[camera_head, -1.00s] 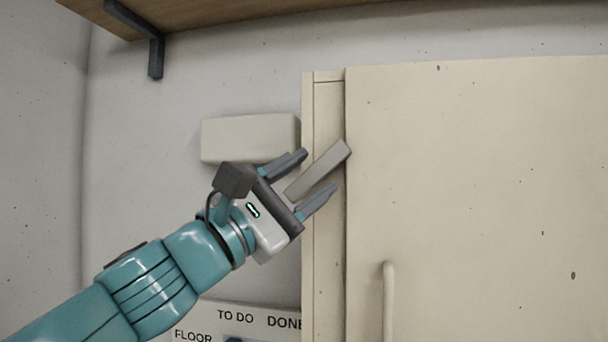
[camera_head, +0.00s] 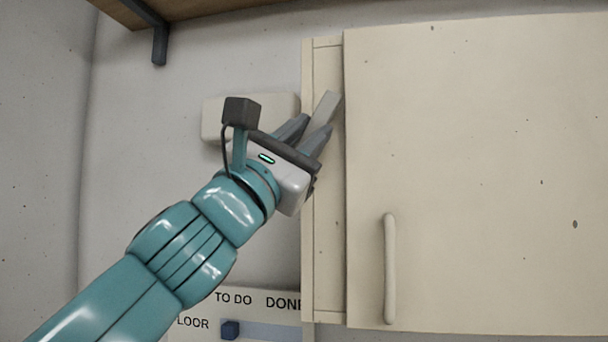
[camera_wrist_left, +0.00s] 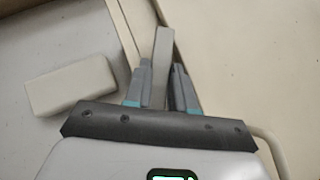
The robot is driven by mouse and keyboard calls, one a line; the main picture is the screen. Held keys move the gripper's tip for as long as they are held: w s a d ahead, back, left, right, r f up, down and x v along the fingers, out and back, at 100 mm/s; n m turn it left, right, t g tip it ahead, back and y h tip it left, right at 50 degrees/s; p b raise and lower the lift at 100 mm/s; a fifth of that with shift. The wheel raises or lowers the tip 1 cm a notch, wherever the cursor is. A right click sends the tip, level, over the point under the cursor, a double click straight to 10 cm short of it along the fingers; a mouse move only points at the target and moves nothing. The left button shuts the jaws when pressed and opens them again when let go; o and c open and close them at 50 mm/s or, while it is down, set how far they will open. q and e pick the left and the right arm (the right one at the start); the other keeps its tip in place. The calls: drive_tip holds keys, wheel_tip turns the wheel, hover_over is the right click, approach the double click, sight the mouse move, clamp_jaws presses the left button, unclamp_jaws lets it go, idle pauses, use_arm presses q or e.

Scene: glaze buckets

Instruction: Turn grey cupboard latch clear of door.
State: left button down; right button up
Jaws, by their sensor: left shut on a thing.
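The grey latch (camera_head: 327,106) is a flat bar on the left frame of the cream cupboard. It is tilted, its upper end leaning right and close to the left edge of the cupboard door (camera_head: 460,170). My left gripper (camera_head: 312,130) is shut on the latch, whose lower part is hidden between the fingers. In the left wrist view the latch (camera_wrist_left: 162,55) stands up between the two fingers (camera_wrist_left: 160,82), and its tip lies near the door edge. The door looks closed. My right gripper is not in view.
A cream box (camera_head: 217,118) is on the wall left of the cupboard, partly behind my left gripper. The door has a vertical handle (camera_head: 390,268). A wooden shelf (camera_head: 200,8) with a dark bracket (camera_head: 160,44) is above. A TO DO board (camera_head: 245,303) hangs below.

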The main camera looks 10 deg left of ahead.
use_arm(q)
drive_tip(key=n+t+y+b, duration=0.1)
drive_tip(key=n+y, duration=0.1)
drive_tip(key=n+t+y+b, duration=0.1)
drive_tip(key=n+y, duration=0.1)
drive_tip(key=n, duration=0.1)
drive_tip(key=n+t+y+b, duration=0.1)
drive_tip(key=n+y, duration=0.1)
drive_tip(key=n, duration=0.1)
drive_tip(key=shift+d+f+y, duration=0.15)
drive_tip(key=shift+d+y, duration=0.15)
drive_tip(key=shift+d, duration=0.1)
drive_tip(key=shift+s+n+t+y, duration=0.1)
drive_tip(key=shift+n+t+y, duration=0.4)
drive_tip(key=shift+n+y, duration=1.65)
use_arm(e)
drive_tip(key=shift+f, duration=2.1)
use_arm(q)
drive_tip(key=shift+n+y, duration=0.35)
drive_tip(key=shift+n, duration=0.3)
drive_tip(key=c, duration=0.9)
unclamp_jaws()
drive_tip(key=shift+c, duration=0.2)
